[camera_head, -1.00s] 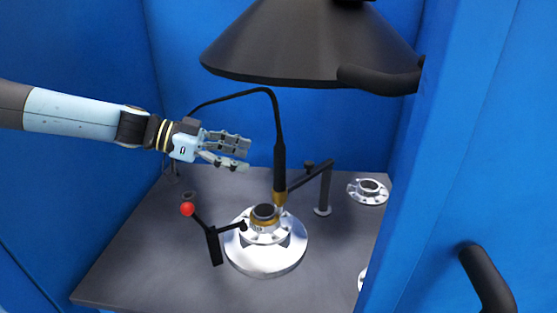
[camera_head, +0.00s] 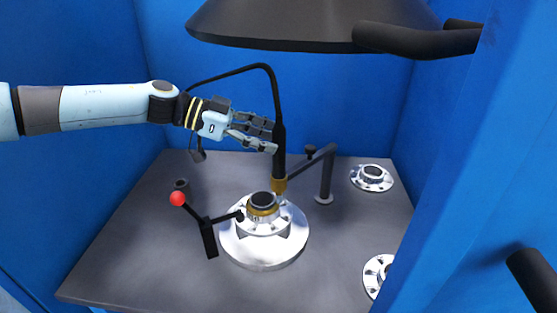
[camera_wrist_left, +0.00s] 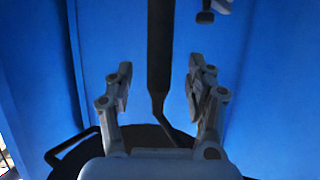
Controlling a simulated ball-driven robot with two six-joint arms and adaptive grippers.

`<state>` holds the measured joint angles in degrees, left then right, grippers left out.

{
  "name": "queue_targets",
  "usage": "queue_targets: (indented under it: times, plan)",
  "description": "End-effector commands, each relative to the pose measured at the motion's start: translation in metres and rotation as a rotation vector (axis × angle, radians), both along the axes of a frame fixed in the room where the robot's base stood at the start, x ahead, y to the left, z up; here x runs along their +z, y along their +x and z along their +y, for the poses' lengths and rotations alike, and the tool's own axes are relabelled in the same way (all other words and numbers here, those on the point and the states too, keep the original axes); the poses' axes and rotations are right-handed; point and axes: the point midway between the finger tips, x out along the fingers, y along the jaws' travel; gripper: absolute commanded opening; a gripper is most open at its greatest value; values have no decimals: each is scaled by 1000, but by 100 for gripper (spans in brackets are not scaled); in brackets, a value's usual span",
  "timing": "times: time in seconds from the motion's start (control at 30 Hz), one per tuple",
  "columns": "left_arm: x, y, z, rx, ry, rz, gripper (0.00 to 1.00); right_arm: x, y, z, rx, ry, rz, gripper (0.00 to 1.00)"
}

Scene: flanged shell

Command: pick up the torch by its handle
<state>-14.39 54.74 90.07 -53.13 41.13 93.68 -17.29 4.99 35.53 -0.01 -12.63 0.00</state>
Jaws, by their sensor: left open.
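The torch (camera_head: 279,152) is a black upright handle with a brass-coloured lower end, standing over a flanged shell (camera_head: 263,222) on a round silver base. A black hose arches from the torch's top to the left. My left gripper (camera_head: 273,139) is open at the left side of the handle, its fingertips close to it at mid-height. In the left wrist view the dark torch handle (camera_wrist_left: 160,50) runs vertically, in line with the gap between the two open fingers (camera_wrist_left: 160,88). I cannot tell whether they touch it. My right gripper is not in view.
A black support arm (camera_head: 325,175) stands right of the torch. A black lever with a red knob (camera_head: 178,199) is at front left. Loose silver flanges (camera_head: 371,178) lie at right. A dark hood (camera_head: 310,28) hangs above, and blue walls enclose the table.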

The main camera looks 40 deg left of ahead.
Motion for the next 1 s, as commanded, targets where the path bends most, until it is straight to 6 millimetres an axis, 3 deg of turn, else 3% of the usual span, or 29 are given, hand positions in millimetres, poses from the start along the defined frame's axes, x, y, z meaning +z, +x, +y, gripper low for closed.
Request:
queue_targets:
  times: [0.2,0.5,0.9,1.0]
  plan:
    - [-9,19,-18,2,-4,-2,55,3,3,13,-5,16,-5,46]
    - [-11,21,-20,0,0,1,54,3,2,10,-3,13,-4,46]
    - [-11,21,-20,0,-1,1,2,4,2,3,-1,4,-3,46]
    - [-11,21,-20,0,-1,1,0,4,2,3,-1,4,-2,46]
